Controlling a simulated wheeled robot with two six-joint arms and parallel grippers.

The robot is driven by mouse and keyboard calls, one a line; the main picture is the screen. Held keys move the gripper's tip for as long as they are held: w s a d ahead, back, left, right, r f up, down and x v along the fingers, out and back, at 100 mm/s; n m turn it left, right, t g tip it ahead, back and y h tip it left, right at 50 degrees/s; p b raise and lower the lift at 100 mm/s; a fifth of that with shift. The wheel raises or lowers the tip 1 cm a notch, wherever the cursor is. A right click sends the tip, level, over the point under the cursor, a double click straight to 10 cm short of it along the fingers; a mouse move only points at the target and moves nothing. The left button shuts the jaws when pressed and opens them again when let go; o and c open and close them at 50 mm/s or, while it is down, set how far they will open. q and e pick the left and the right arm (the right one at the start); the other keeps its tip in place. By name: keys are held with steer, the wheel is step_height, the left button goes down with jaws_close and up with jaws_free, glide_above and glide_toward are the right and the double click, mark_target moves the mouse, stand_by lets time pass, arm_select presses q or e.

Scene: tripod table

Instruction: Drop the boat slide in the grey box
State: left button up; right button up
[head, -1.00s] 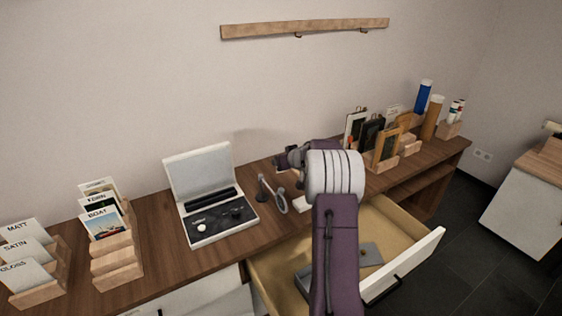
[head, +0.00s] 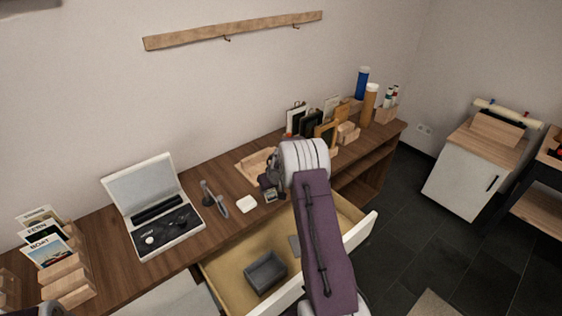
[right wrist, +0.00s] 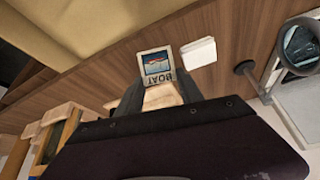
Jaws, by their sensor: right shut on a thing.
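The boat slide (head: 270,196), a small pale-framed square with a picture, is in the jaws of my right gripper (head: 267,185). In the right wrist view the slide (right wrist: 157,63) shows its blue-and-red picture and the word BOAT, upside down. The gripper is shut on it, over the table's front edge near the open drawer. The grey box (head: 266,272) is an open-topped tray inside the drawer, below and in front of the gripper.
A white block (head: 247,204), a magnifier on a stand (head: 218,203) and an open case (head: 155,215) stand left of the gripper. Frames in wooden racks (head: 312,124) stand behind.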

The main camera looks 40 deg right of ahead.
arm_select(q)
step_height(320, 180, up, 9)
steer(key=p, duration=0.6)
steer(key=shift+p, duration=0.35)
arm_select(e)
steer(key=s+a+f+n+g, duration=0.2)
steer(key=s+a+f+g, duration=0.2)
steer(key=s+a+f, duration=0.7)
steer(key=s+a, duration=0.2)
steer(key=s, duration=0.2)
steer(key=shift+n+y, duration=0.3)
steer(key=shift+y, duration=0.1)
arm_select(q)
steer(key=shift+d+f, duration=0.1)
arm_select(e)
steer(key=shift+a+f, duration=0.1)
arm_select(q)
step_height(320, 180, down, 12)
steer(key=b, duration=1.2)
steer(key=shift+f, duration=0.15)
arm_select(e)
step_height(320, 180, down, 12)
steer(key=shift+f, duration=0.2)
steer(key=o, duration=1.6)
